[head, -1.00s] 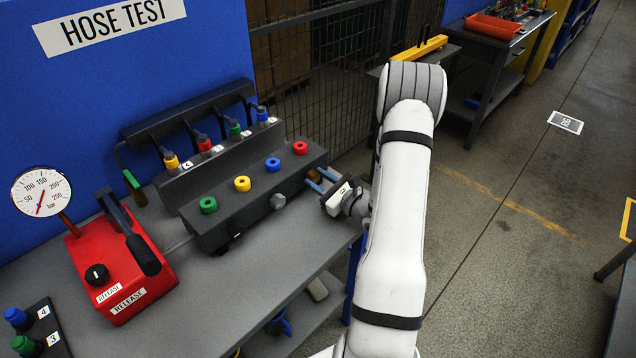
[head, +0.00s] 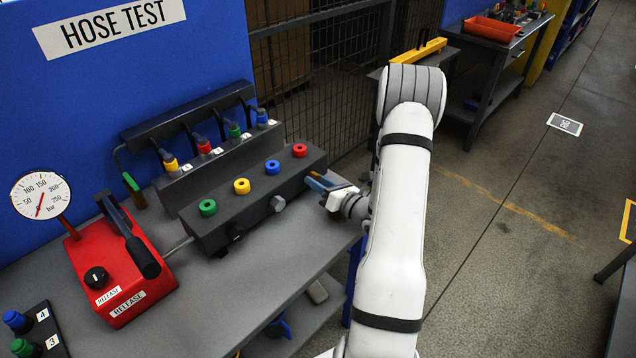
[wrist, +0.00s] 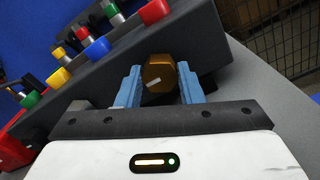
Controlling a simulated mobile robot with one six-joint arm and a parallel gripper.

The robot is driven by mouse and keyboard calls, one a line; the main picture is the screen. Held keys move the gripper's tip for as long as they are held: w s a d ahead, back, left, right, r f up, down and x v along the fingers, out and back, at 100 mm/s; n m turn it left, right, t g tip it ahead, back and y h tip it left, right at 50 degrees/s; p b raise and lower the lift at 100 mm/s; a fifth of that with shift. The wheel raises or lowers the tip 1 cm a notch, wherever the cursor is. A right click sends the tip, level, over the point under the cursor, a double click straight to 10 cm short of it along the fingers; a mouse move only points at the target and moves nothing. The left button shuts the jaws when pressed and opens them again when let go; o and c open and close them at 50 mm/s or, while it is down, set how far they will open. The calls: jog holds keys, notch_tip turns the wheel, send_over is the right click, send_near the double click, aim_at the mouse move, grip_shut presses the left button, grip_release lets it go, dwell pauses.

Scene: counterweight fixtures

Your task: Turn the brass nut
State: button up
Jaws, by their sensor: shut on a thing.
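The brass nut (wrist: 159,70) is a hexagonal piece with a pale mark on its face, at the end of the dark manifold block (wrist: 117,75). My gripper (wrist: 157,74) is shut on the nut, one blue finger on each side of it. In the head view my gripper (head: 319,183) is at the right end of the manifold block (head: 262,195), where its fingers mostly hide the nut.
Green, yellow, blue and red rings (head: 300,150) sit on top of the block. Several coloured hose ends (head: 205,146) stand behind it. A red pump (head: 120,270) with a lever and a pressure gauge (head: 40,195) is at the left. The bench front (head: 265,290) is clear.

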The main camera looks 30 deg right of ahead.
jog(key=shift+f, duration=0.15)
jog(key=o, duration=1)
jog(key=shift+c, duration=0.2)
jog(key=shift+s, duration=0.1)
jog(key=b+v, duration=0.1)
jog(key=v, duration=0.6)
jog(key=shift+s+d+b, duration=0.1)
jog(key=shift+s+b, duration=0.2)
jog(key=shift+b, duration=0.05)
